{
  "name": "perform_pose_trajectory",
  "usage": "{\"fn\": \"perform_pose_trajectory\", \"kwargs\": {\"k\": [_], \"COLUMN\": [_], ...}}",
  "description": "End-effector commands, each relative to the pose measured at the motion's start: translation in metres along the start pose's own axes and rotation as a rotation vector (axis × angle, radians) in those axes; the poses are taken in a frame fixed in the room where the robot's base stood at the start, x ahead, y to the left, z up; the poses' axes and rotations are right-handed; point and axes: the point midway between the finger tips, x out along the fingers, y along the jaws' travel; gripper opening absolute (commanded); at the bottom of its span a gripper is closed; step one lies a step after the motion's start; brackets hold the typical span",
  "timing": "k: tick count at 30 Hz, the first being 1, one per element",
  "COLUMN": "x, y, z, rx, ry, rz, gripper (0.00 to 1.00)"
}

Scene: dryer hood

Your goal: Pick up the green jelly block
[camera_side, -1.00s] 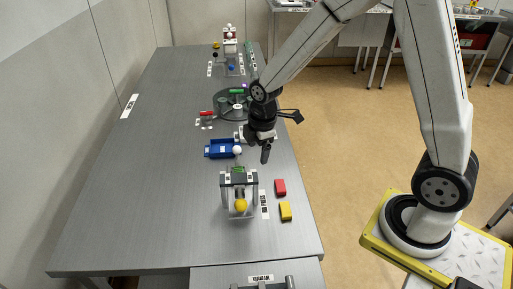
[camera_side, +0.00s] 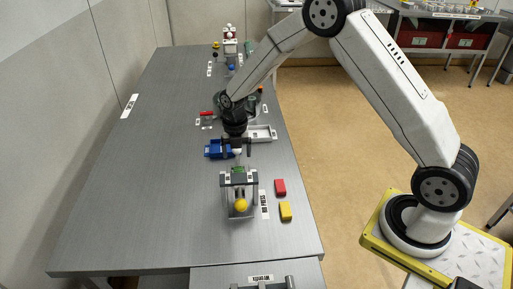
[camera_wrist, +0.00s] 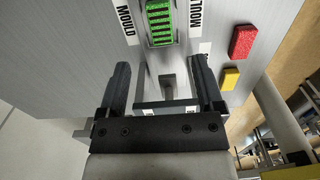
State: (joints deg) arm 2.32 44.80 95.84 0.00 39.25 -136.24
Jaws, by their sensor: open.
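The green jelly block (camera_side: 238,169) is small in the side view, at the back of a dark-topped frame with clear sides (camera_side: 240,180). In the wrist view a green ribbed block (camera_wrist: 160,22) lies at the top, past the fingertips and between two printed labels. My gripper (camera_side: 237,149) is just behind the frame in the side view, pointing down beside the blue tray. In the wrist view my gripper (camera_wrist: 160,70) is open, with nothing between its fingers. The green block lies roughly in line with the gap between them.
A yellow ball (camera_side: 241,205) sits at the front of the frame. A red block (camera_side: 280,187) and a yellow block (camera_side: 285,211) lie to its right. The blue tray (camera_side: 213,154) and a white tray (camera_side: 265,134) flank my gripper. The table's left side is clear.

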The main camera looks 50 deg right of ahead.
Motion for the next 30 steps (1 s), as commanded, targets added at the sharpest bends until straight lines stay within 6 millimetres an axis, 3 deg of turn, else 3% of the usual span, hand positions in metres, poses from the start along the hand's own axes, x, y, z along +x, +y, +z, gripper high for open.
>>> {"fn": "perform_pose_trajectory", "kwargs": {"k": [8,18,30], "x": [0.003,0.026,0.037], "y": [0.001,0.0,0.0], "z": [0.001,0.001,0.001], "rx": [-0.021,-0.019,-0.019], "ry": [0.002,0.003,0.002], "rz": [-0.002,-0.002,-0.002], "gripper": [0.85,0.85,0.85]}}
